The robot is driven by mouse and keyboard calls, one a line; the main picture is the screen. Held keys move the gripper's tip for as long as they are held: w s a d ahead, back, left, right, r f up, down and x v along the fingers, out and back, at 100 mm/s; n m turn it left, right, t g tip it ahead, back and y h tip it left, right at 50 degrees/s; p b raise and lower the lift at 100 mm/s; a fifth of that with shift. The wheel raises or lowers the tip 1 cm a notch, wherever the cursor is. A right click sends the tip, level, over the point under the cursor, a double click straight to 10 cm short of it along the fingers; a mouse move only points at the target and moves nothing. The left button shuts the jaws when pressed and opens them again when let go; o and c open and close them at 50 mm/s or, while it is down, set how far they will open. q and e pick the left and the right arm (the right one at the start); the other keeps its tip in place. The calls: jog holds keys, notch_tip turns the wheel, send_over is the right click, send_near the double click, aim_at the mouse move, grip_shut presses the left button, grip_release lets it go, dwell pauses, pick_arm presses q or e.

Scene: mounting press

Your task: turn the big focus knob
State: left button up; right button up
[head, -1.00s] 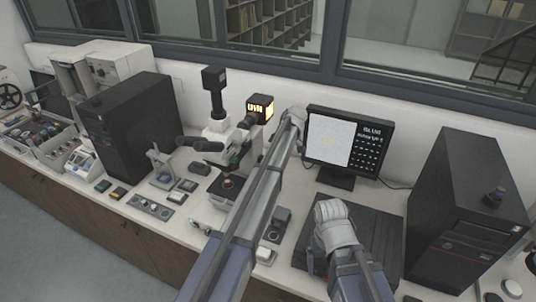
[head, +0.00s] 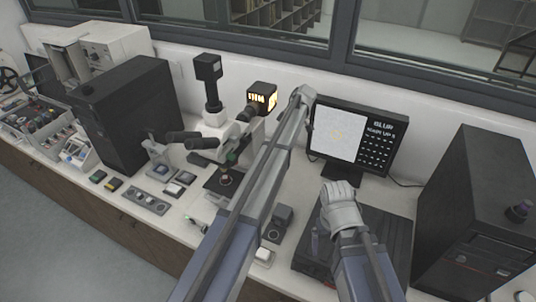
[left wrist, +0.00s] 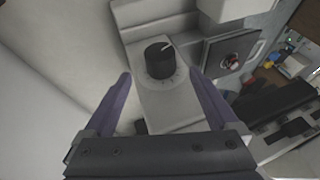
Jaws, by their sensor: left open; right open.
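The big focus knob (left wrist: 160,62), round and black with a white pointer line, stands on the pale body of the microscope (left wrist: 172,104) in the left wrist view. My left gripper (left wrist: 160,80) is open, its two purple fingers on either side of the knob in this view. I cannot tell whether either touches it. In the head view the microscope (head: 208,143) stands mid-bench, and my left arm hides its right side, the knob and my left gripper. My right gripper (head: 325,232) is open and empty over the dark flat box (head: 385,228).
A monitor (head: 340,135) reading "BLUR" stands behind my right gripper. A dark stage (left wrist: 228,50) with a red piece lies beside the knob. A lit lamp box (head: 262,98) sits behind the microscope. Black towers (head: 125,115) (head: 475,215) stand left and right.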

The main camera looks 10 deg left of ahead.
pick_arm(q)
jog(key=b+x, duration=0.5)
jog(key=x, duration=0.1)
jog(key=shift+s+a+f, duration=0.1)
jog(key=shift+a+f, duration=0.05)
jog(key=shift+f, duration=0.2)
jog(key=shift+r, duration=0.1)
